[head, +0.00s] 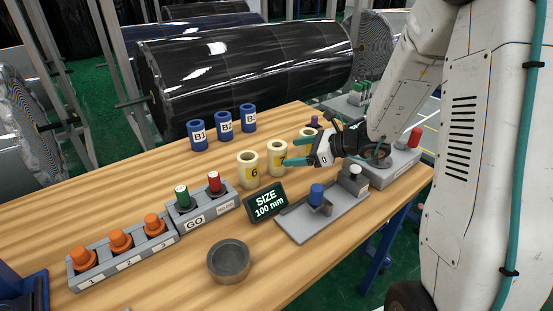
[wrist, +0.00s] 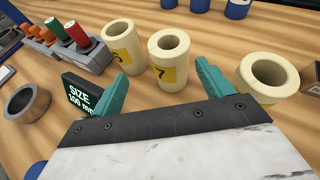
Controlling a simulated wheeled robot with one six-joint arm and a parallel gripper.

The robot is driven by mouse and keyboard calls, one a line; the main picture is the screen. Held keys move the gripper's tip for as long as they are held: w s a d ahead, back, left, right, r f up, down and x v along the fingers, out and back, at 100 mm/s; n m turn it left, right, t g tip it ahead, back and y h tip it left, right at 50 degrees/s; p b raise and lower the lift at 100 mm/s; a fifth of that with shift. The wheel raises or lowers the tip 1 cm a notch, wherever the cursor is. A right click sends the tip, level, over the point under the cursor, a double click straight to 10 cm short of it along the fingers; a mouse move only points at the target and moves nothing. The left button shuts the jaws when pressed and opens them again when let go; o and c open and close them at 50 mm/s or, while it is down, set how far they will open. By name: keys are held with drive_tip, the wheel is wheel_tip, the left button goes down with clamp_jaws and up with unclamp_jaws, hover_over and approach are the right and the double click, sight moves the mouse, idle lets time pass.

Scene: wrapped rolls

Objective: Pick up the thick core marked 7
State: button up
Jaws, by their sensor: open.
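The thick core marked 7 is a cream, hollow cylinder with a yellow label, upright on the wooden table; it shows in the head view (head: 276,151) and at the middle of the wrist view (wrist: 166,55). My gripper (wrist: 162,70) is open, with its teal fingers spread to either side of core 7 in the wrist view and nothing held. In the head view my gripper (head: 299,150) is just right of core 7, and a finger covers part of its label. I cannot tell whether the fingers touch it.
A cream core marked 6 (head: 247,172) stands close on the left, and another cream core (wrist: 268,76) on the right. Several blue cores (head: 223,125) stand behind. A SIZE 100 mm display (head: 267,203), a button box (head: 198,208) and a grey ring (head: 228,262) are nearer.

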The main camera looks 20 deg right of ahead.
sight(277, 156)
drive_tip(key=shift+w+d+f+m+t+h, duration=0.15)
drive_tip(key=shift+w+d+f+m+t, duration=0.05)
drive_tip(key=shift+w+d+f+m, duration=0.2)
drive_tip(key=shift+w+d+f+m+t+h, duration=0.15)
drive_tip(key=shift+w+d+f+m+t, duration=0.1)
drive_tip(key=shift+f+m, duration=0.2)
drive_tip(key=x, duration=0.7)
drive_tip(key=shift+a+f, duration=0.15)
drive_tip(key=shift+a, duration=0.3)
drive_tip(key=c, duration=1.1)
